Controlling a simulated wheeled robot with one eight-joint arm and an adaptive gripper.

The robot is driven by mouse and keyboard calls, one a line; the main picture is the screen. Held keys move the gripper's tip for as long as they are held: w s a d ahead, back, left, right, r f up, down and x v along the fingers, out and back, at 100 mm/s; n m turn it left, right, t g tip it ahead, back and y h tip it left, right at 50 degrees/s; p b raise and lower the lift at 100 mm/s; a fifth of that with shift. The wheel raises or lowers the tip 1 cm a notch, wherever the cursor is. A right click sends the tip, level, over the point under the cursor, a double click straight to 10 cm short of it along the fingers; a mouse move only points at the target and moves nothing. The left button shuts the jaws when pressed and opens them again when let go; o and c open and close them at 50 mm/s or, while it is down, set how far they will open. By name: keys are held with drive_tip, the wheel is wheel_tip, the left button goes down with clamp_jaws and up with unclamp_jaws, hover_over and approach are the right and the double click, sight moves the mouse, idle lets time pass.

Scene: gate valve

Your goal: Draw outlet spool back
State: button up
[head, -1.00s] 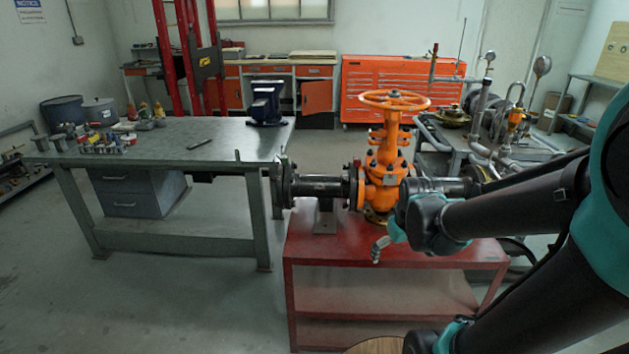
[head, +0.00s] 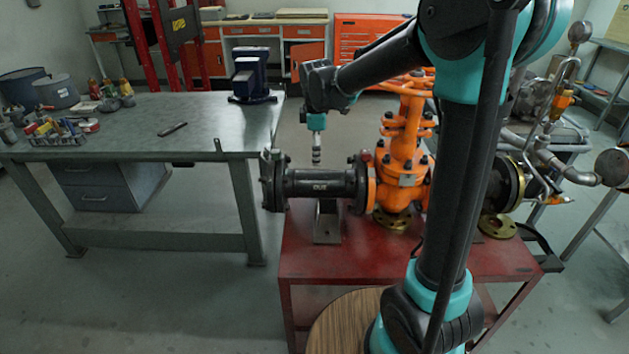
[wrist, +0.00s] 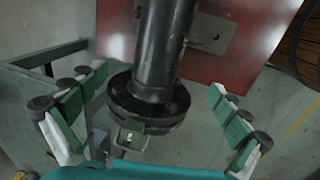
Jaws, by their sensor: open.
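A black flanged outlet spool (head: 325,183), with a pale marking that seems to read OUT, joins the left side of the orange gate valve (head: 405,150). It lies level over a grey support (head: 328,222) on a red stand. My gripper (head: 317,155) points down just above the spool. In the wrist view my gripper (wrist: 157,80) is open, its fingers spread on either side of the spool (wrist: 165,40) and its end flange (wrist: 150,104). The fingers look apart from the spool. My arm hides part of the valve and handwheel.
The red stand (head: 300,262) has bare top around the support. A grey workbench (head: 215,115) with a blue vise (head: 251,75) stands to the left, with a floor gap between. Another black flange (head: 508,183) and pipework (head: 545,150) are on the right.

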sight(314, 177)
drive_tip(key=w+f, duration=0.1)
drive_tip(key=f, duration=0.4)
drive_tip(key=w+f, duration=0.1)
drive_tip(key=f, duration=0.5)
drive_tip(key=w+f, duration=0.1)
drive_tip(key=f, duration=0.4)
drive_tip(key=shift+w+f, duration=0.1)
drive_tip(key=shift+f, duration=0.15)
drive_tip(key=shift+c, duration=0.2)
drive_tip(key=c, duration=1.5)
drive_tip(key=shift+a, duration=0.45)
drive_tip(key=o, duration=1.5)
drive_tip(key=shift+o, duration=0.2)
drive_tip(key=shift+r, duration=0.1)
drive_tip(key=r, duration=0.4)
drive_tip(key=s+r, duration=0.1)
drive_tip(key=r, duration=0.2)
drive_tip(key=s+r, duration=0.1)
drive_tip(key=r, duration=0.3)
drive_tip(key=shift+s+r, duration=0.2)
drive_tip(key=shift+r, duration=0.1)
